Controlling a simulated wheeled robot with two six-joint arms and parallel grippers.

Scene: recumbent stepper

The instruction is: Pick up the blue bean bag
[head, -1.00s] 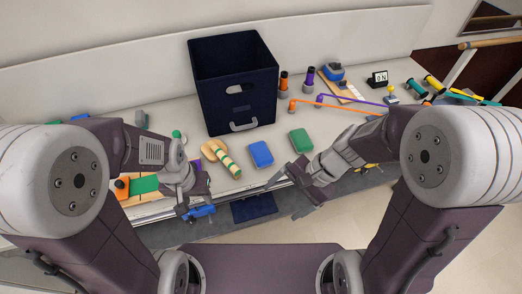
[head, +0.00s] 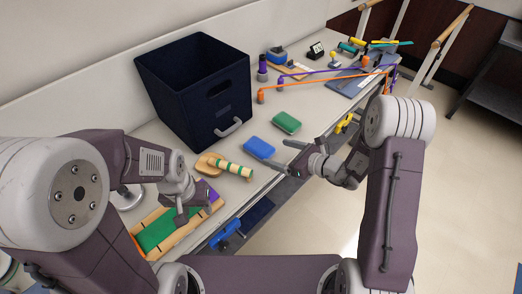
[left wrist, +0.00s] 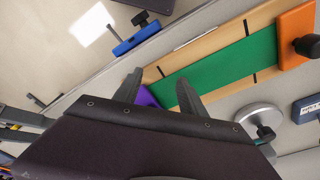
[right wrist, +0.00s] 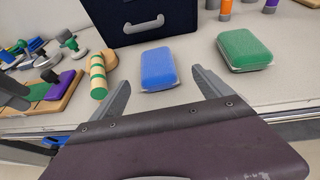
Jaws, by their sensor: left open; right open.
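The blue bean bag (head: 259,147) lies flat on the white bench, in front of the dark blue bin. In the right wrist view the blue bean bag (right wrist: 158,69) sits beyond and between the fingertips. My right gripper (head: 288,156) is open and empty, just short of the bag, apart from it; it also shows in the right wrist view (right wrist: 160,90). My left gripper (head: 193,207) is over the green-topped wooden board; its open, empty fingers show in the left wrist view (left wrist: 160,88). The green bean bag (head: 286,122) lies behind and to the right of the blue one.
The dark bin (head: 197,92) stands behind the bags. A striped green-and-wood roller (head: 234,170) lies left of the blue bag. The green-topped board (head: 160,234) is at the front left. Orange and purple rods (head: 325,84) extend to the right.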

